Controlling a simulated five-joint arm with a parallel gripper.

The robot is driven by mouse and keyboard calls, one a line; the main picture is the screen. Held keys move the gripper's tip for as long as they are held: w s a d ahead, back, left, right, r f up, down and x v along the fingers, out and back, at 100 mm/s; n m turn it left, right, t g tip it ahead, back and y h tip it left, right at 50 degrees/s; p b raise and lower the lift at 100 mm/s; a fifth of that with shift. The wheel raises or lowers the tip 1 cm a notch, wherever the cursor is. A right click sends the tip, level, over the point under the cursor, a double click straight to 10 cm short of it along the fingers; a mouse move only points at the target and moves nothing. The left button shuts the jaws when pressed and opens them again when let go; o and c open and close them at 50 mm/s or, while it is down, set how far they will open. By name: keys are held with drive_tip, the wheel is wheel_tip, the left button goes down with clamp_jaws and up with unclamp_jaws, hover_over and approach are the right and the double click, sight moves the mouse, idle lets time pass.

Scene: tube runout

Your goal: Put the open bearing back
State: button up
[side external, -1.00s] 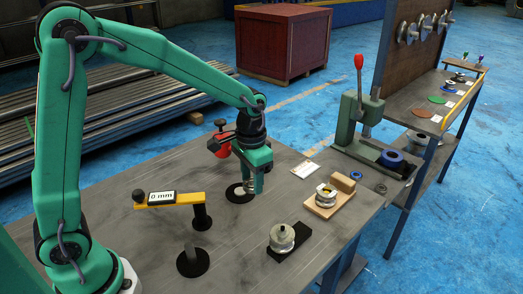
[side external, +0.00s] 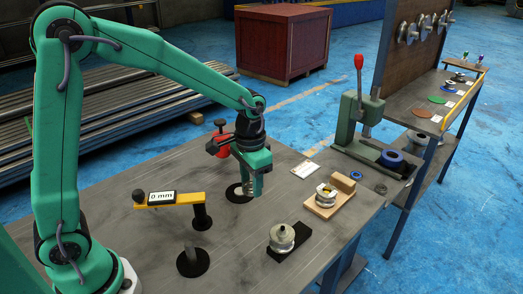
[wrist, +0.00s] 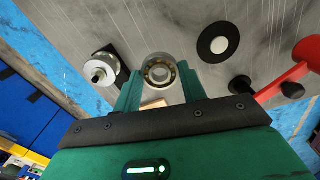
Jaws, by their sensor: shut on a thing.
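My gripper (side external: 255,186) is shut on a bearing, held above the grey bench just right of a black round base. In the wrist view, the open bearing (wrist: 158,71) is a metal ring with its balls showing, gripped between the two green fingers. In the side view it is small and mostly hidden by the fingers. The black round base (side external: 238,195) lies on the bench; in the wrist view it shows as a black disc with a pale centre (wrist: 214,42), apart from the held bearing.
A red part (side external: 222,147) stands behind my gripper. A yellow gauge arm reading "0 mm" (side external: 176,201) is at left. A metal roller (side external: 282,236) sits on a black plate; a wooden fixture (side external: 322,208) is farther right. A green press (side external: 365,125) and blue ring (side external: 391,158) stand beyond.

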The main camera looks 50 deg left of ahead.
drive_tip(key=s+d, duration=0.5)
drive_tip(key=s, duration=0.5)
hover_over(230, 221)
wheel_tip(230, 221, down, 8)
drive_tip(key=shift+r, duration=0.15)
drive_tip(key=shift+f, duration=2)
drive_tip(key=shift+f, duration=0.2)
drive_tip(key=o, duration=1)
drive_tip(key=shift+r, duration=0.25)
